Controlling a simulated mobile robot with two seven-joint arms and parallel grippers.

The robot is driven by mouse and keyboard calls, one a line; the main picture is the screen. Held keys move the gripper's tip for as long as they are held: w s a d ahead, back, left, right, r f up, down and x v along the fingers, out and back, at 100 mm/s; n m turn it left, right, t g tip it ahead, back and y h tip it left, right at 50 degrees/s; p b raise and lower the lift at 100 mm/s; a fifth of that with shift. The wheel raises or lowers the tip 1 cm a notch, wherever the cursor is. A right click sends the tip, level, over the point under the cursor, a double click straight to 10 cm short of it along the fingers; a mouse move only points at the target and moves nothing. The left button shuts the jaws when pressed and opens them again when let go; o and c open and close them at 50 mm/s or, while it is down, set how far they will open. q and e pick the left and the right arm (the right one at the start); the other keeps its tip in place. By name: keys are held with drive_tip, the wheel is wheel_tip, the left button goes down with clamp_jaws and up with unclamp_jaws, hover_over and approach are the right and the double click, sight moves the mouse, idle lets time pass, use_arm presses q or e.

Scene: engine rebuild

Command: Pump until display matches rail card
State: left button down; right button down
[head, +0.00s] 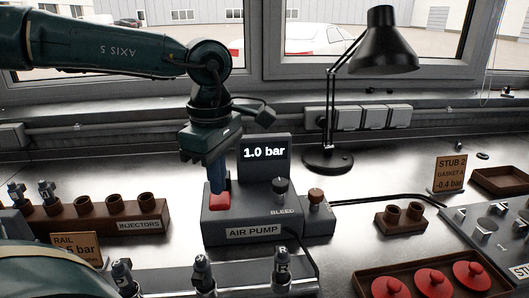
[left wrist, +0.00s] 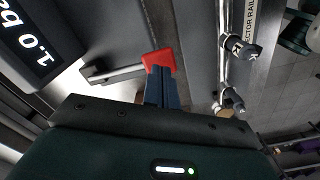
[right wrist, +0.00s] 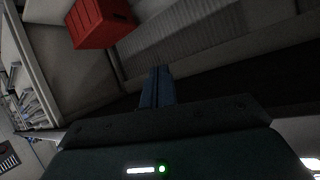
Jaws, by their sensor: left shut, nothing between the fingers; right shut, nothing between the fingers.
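The air pump (head: 252,232) stands on the bench with a display (head: 264,153) reading 1.0 bar. The button also shows at the fingertips in the left wrist view (left wrist: 160,62). The rail card (head: 77,249) is partly hidden by my arm; "RAIL" and "5 bar" show. My right gripper (right wrist: 160,75) is shut and empty, away from the pump.
A brown injector rack (head: 95,216) stands left of the pump. The injector rail (head: 215,280) lies in front of it. A stub card (head: 449,174) reads -0.4 bar. A tray with red caps (head: 432,283) is at the front right. A black lamp (head: 385,45) stands behind.

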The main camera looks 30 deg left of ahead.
sight(219, 198)
use_arm(q)
drive_tip(key=shift+f+b, duration=0.35)
drive_tip(key=shift+f, duration=0.3)
drive_tip(key=shift+f+b, duration=0.35)
drive_tip(key=shift+f, duration=0.05)
drive_tip(key=shift+f+b, duration=0.4)
drive_tip(key=shift+f, duration=0.05)
drive_tip(key=shift+f+b, duration=0.35)
drive_tip(key=shift+f, duration=0.05)
drive_tip(key=shift+r+p, duration=0.7)
drive_tip(key=shift+r, duration=0.15)
drive_tip(key=shift+r+p, duration=0.75)
drive_tip(key=shift+r, duration=0.35)
use_arm(e)
drive_tip(key=shift+d+r+t, duration=0.15)
drive_tip(key=shift+r+t, duration=0.05)
drive_tip(key=shift+r, duration=0.45)
drive_tip(key=shift+d+r+t, duration=0.15)
drive_tip(key=shift+r+t, duration=0.05)
drive_tip(key=shift+r, duration=0.4)
drive_tip(key=shift+f, duration=0.1)
